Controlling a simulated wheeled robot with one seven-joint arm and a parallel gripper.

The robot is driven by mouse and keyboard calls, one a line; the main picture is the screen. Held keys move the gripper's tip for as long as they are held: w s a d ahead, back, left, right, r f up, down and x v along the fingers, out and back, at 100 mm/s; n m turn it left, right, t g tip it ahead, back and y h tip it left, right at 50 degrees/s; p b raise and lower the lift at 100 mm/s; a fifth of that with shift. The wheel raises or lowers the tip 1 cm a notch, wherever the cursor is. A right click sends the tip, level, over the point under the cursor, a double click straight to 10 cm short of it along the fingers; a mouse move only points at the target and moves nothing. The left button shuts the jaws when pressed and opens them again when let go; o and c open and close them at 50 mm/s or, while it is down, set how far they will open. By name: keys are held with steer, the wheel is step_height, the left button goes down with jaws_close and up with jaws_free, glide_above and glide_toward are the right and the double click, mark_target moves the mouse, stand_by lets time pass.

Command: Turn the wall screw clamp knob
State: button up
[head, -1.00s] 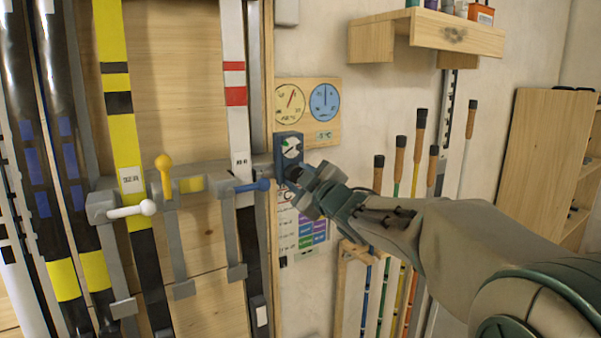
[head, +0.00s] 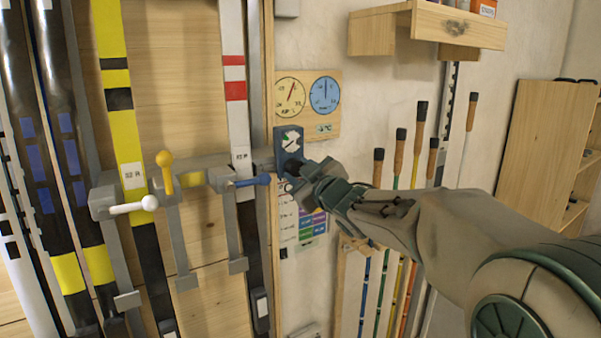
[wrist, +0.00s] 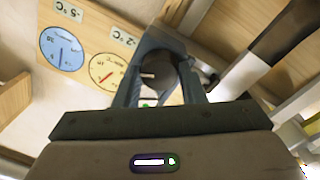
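The dark round knob (wrist: 163,72) sits on the front of a small blue wall unit (head: 290,140) with a white dial face. The unit is fixed at the right edge of the wooden rack. My gripper (head: 297,172) reaches it from the right. In the wrist view my gripper (wrist: 166,80) has one finger on each side of the knob, and the fingers look closed against it. The gripper hides much of the knob in the head view.
Clamp handles in blue (head: 251,181), yellow (head: 166,172) and white (head: 134,206) stick out left of the gripper. Two gauges hang above on a wooden board (head: 331,130). A wooden shelf (head: 375,35) and several upright poles stand to the right.

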steer(key=o, duration=0.4)
steer(key=shift+s, duration=0.1)
steer(key=b+v, duration=0.2)
steer(key=v, duration=1.1)
steer(key=shift+s+d+f, duration=0.1)
steer(key=shift+s+d, duration=0.1)
steer(key=shift+s, duration=0.1)
